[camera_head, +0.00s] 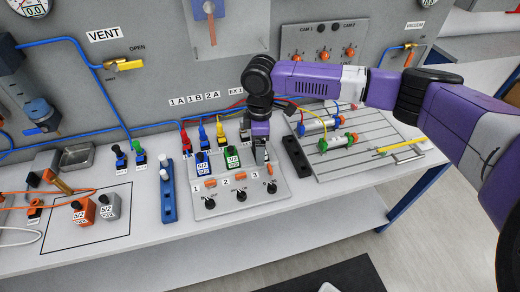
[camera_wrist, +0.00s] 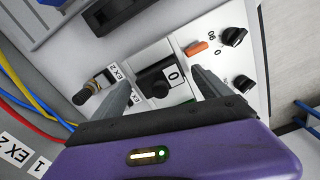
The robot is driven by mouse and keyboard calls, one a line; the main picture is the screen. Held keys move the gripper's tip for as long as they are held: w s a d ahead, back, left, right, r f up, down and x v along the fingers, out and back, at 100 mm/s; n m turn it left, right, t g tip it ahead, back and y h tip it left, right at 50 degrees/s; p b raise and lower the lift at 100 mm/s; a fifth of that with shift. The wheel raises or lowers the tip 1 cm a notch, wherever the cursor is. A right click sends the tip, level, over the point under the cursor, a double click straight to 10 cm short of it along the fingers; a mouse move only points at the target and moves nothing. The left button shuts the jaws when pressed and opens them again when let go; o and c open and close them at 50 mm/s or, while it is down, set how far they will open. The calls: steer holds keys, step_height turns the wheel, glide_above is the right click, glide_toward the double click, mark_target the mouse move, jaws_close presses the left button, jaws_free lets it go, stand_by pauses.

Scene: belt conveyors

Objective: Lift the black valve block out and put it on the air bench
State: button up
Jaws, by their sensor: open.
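The black valve block (camera_wrist: 152,84) sits in the third station of the grey valve panel (camera_wrist: 215,50), with a white "0" label beside its round black top. My gripper (camera_wrist: 160,78) is open above it, one finger on each side; I cannot tell whether they touch it. In the head view my gripper (camera_head: 259,157) points down over the panel's right station and hides most of the block. The panel (camera_head: 225,204) stands on the white air bench (camera_head: 150,252).
A blue block (camera_head: 203,168) and a green block (camera_head: 233,161) sit in the panel close to my gripper's left. Coloured hoses run behind. A black bar (camera_head: 296,157) and slotted plate (camera_head: 375,160) lie right. Orange (camera_head: 84,212) and grey (camera_head: 109,208) blocks stand inside a black outline at left.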

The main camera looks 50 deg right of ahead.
steer(key=shift+f, duration=0.2)
steer(key=c, duration=1.6)
steer(key=shift+o, duration=0.2)
steer(key=shift+r, duration=0.15)
step_height(320, 180, up, 24)
steer(key=p, duration=0.1)
